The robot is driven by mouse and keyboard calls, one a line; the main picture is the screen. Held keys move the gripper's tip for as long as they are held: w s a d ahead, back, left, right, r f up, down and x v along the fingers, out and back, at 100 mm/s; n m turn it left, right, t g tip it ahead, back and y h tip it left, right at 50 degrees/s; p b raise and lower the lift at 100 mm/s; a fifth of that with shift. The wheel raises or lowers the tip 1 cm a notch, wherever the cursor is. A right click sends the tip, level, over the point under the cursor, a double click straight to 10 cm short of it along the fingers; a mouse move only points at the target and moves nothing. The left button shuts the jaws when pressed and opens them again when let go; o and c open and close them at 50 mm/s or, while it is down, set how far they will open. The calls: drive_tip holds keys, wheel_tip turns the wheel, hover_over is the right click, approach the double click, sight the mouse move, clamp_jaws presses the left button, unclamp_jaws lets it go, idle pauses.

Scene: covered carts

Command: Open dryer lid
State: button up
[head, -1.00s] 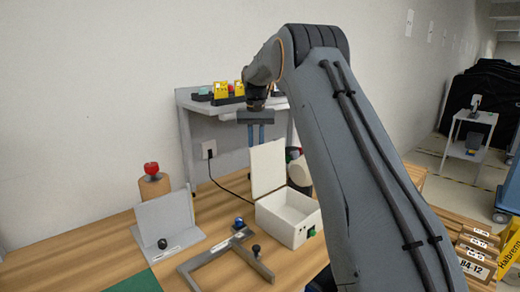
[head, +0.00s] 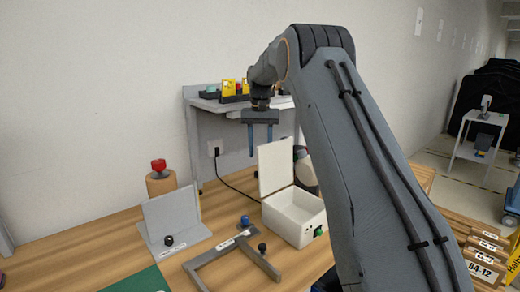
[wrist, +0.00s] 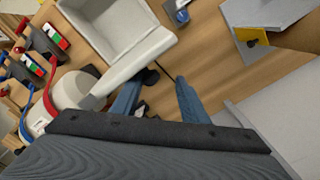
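The dryer looks to be the white box (head: 293,222) on the wooden table, with a green switch on its front right. Its lid (head: 276,167) stands upright at the back, so the box is open and its empty inside shows. In the wrist view, the box (wrist: 108,25) is at the upper left and the lid (wrist: 138,66) shows nearly edge-on. My gripper (head: 262,156) is open and empty, with its fingers pointing down beside the lid's upper left edge. In the wrist view, the fingers (wrist: 163,78) are apart. I cannot tell whether one touches the lid.
A grey shelf (head: 195,101) stands behind against the wall. A black cable runs behind the box.

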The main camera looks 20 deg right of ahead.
wheel_tip(320, 180, up, 8)
drive_tip(key=b, duration=0.2)
drive_tip(key=shift+r, duration=0.15)
idle(0.4)
